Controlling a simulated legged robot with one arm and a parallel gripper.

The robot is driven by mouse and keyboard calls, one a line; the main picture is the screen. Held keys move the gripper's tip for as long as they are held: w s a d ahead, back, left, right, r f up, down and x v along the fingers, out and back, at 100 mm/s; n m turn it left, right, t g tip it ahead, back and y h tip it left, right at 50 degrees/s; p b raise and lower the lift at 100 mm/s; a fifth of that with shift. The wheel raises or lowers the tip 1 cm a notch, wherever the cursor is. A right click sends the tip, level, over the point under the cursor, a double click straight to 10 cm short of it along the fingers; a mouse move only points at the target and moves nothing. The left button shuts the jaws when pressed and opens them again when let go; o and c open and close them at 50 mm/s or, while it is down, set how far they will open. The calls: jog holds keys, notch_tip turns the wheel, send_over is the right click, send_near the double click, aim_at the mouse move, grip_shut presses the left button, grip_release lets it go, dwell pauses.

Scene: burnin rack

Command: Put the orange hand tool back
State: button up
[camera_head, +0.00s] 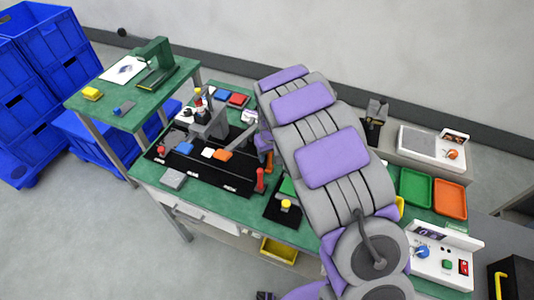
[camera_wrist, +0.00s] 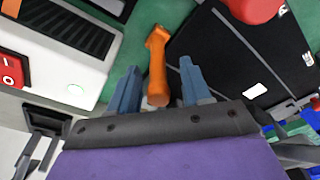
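The orange hand tool (camera_wrist: 157,62) shows in the wrist view, lying lengthwise between the two blue-grey fingers of my gripper (camera_wrist: 159,68). There is a gap on each side of it, so the fingers are open around it and not closed on it. Green bench surface shows beyond the tool; I cannot tell whether the tool touches it. In the head view my arm hides most of the gripper, and a small orange part of the tool (camera_head: 268,161) shows beside the arm's far end.
A black mat (camera_wrist: 215,55) and red knob (camera_wrist: 252,8) are right of the tool in the wrist view; a white device (camera_wrist: 55,50) with a red switch is left. The green workbench (camera_head: 232,205) is crowded. Green (camera_head: 415,188) and orange (camera_head: 450,198) trays stand right of my arm.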

jog(key=shift+d+r, duration=0.15)
jog(key=shift+d, duration=0.4)
jog(key=r, duration=0.2)
jog(key=a+r, duration=0.1)
jog(key=shift+s+r+p, duration=0.15)
jog(key=shift+r+p, duration=0.2)
jog(key=shift+p, duration=0.05)
notch_tip(320, 180, up, 9)
jog(key=s+d+p, duration=0.1)
jog(key=shift+s+p, duration=0.15)
jog(key=shift+p, duration=0.25)
jog(key=shift+s, duration=0.1)
jog(key=s+d+r+m, duration=0.1)
jog(key=s+d+r, duration=0.25)
jog(key=s, duration=0.25)
jog(key=s+d+r+m+g, duration=0.1)
jog(key=s+d+r, duration=0.2)
jog(key=s+d, duration=0.25)
jog(key=s+d+r+m, duration=0.1)
jog(key=s+d+r, duration=0.2)
jog(key=s, duration=0.3)
jog(key=s+d+m+g, duration=0.1)
jog(key=s+d, duration=0.1)
jog(key=s, duration=0.8)
jog(key=s+d+m+g, duration=0.1)
jog(key=s, duration=0.9)
jog(key=shift+s+d+r+h, duration=0.2)
jog(key=shift+s+d+h, duration=0.1)
jog(key=shift+s+d, duration=0.1)
